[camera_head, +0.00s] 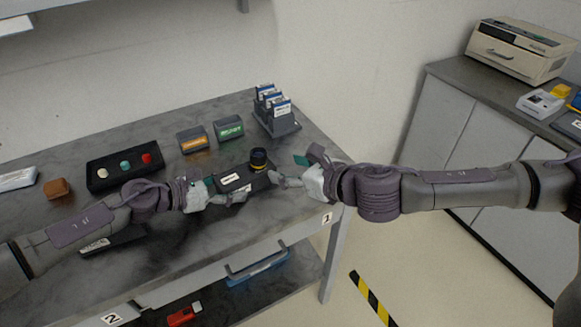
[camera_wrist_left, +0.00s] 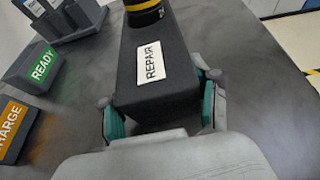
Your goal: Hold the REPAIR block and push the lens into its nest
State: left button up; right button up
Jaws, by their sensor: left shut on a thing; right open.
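The REPAIR block (camera_head: 234,183) is a dark block with a white label, lying on the grey bench top. It also fills the middle of the left wrist view (camera_wrist_left: 180,50). My left gripper (camera_head: 221,191) is shut on its near end, with teal pads on both sides of it. The lens (camera_head: 258,157) is a black cylinder with a yellow ring, upright at the block's far end. Its lower part shows at the top of the left wrist view (camera_wrist_left: 145,9). How deep it sits in its nest cannot be told. My right gripper (camera_head: 291,169) is open, just right of the lens and apart from it.
The orange CHARGE block (camera_head: 193,139) and green READY block (camera_head: 229,128) stand behind. A grey rack (camera_head: 279,122) with several cards is at the back right. A black box with coloured buttons (camera_head: 125,166) and a brown block (camera_head: 57,188) lie left.

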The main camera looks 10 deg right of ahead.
dwell(0.3)
pick_arm(q)
jog(key=o, duration=1.2)
jog(key=shift+o, duration=0.2)
jog(key=shift+a, duration=0.1)
